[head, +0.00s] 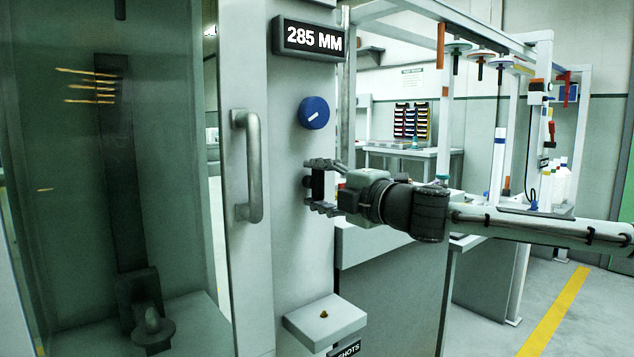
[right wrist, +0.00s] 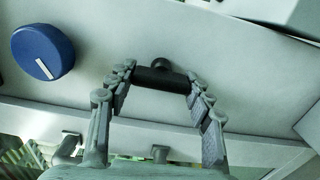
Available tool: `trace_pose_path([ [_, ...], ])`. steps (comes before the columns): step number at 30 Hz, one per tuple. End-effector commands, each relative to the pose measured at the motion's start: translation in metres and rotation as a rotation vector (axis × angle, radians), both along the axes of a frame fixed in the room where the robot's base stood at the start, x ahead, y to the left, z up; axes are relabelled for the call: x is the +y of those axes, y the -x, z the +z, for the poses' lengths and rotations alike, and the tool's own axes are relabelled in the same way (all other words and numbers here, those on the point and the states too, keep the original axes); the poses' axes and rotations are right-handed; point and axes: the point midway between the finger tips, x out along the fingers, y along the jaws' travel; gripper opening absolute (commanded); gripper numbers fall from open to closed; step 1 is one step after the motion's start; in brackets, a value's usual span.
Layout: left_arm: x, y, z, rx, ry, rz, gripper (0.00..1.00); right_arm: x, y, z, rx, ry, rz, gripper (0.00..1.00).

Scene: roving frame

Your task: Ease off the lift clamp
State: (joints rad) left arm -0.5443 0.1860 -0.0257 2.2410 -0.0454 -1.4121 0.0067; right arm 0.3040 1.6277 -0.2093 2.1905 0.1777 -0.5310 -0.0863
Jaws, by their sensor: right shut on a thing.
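A black bar handle (head: 317,186), which looks like the lift clamp, stands out from the grey front panel of the machine. My right gripper (head: 309,187) reaches it from the right and is shut on it, one finger above and one below in the head view. In the right wrist view the handle (right wrist: 160,79) lies between the fingertips, its short stem meeting the panel. No label for it is readable. A round blue knob (head: 314,113) with a white line sits on the panel above; the knob (right wrist: 43,52) also shows in the wrist view. My left gripper is not in view.
A display (head: 310,39) reads "285 MM" at the panel's top. A grey door handle (head: 251,166) stands left of the knob, beside a glass-fronted chamber (head: 165,190). A small ledge (head: 325,322) juts out below my gripper. Benches and a frame with hanging tools stand behind.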

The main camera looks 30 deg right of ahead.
Motion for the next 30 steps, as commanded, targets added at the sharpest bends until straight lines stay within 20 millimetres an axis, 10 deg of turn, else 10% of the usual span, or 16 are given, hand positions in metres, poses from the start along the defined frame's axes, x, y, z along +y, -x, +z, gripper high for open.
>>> trace_pose_path([
  [15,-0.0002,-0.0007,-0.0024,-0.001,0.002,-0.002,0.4,0.0003,0.0001,-0.0004,-0.002,0.023,0.001,0.22],
  [16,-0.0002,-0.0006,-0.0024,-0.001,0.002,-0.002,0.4,0.0003,0.0001,-0.0004,-0.002,0.023,0.001,0.52],
  [21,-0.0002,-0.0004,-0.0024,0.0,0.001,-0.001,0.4,0.0002,0.0,-0.0003,-0.002,0.022,0.0,0.72],
  [30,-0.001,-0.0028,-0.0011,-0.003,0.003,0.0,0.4,0.0001,0.0003,0.0,-0.002,0.021,0.0,0.72],
])
